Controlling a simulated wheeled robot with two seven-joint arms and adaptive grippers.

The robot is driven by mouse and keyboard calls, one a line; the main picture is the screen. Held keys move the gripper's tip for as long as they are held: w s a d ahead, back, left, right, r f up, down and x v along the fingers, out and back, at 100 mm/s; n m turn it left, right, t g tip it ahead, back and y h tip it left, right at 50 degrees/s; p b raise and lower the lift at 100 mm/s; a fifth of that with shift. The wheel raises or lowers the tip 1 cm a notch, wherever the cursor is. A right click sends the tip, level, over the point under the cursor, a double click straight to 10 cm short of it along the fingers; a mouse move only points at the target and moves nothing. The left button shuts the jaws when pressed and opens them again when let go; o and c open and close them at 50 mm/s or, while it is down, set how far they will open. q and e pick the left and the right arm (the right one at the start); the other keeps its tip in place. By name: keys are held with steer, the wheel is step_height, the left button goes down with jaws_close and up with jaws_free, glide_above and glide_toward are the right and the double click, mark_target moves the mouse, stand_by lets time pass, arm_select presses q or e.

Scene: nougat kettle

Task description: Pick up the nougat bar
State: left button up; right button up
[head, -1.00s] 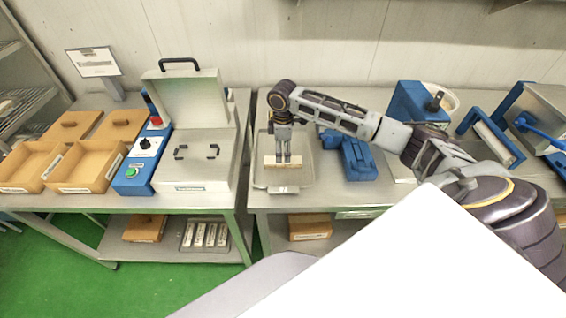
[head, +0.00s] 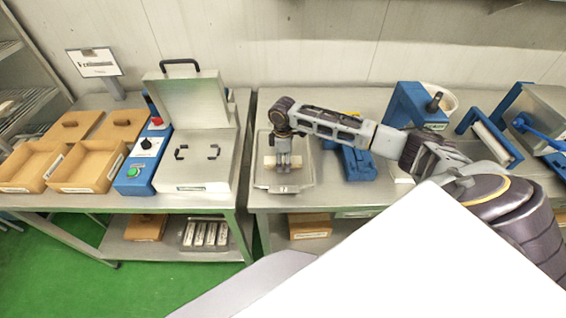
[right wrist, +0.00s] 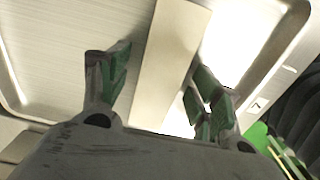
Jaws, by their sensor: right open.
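The nougat bar (head: 269,163) is a pale cream block in a light grey tray (head: 304,182) on the right table. In the right wrist view the bar (right wrist: 172,62) runs up between the two green-padded fingers. My right gripper (head: 283,166) points straight down into the tray, over the bar. It also shows in the right wrist view (right wrist: 158,92), where its fingers are open on either side of the bar, with a visible gap on the left. Whether the fingertips touch the bar on the right cannot be told. My left gripper is not in view.
A blue device (head: 355,160) stands right of the tray. An open-lidded metal box (head: 196,160) stands on the left table beside wooden trays (head: 85,168). A blue frame (head: 405,105) and a roller unit (head: 492,138) are further right. A gap separates the tables.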

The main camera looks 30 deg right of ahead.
mark_target(283, 160)
steer(key=c, duration=1.2)
steer(key=shift+r, duration=0.15)
step_height(283, 160, up, 10)
steer(key=b, duration=0.1)
stand_by(0.4)
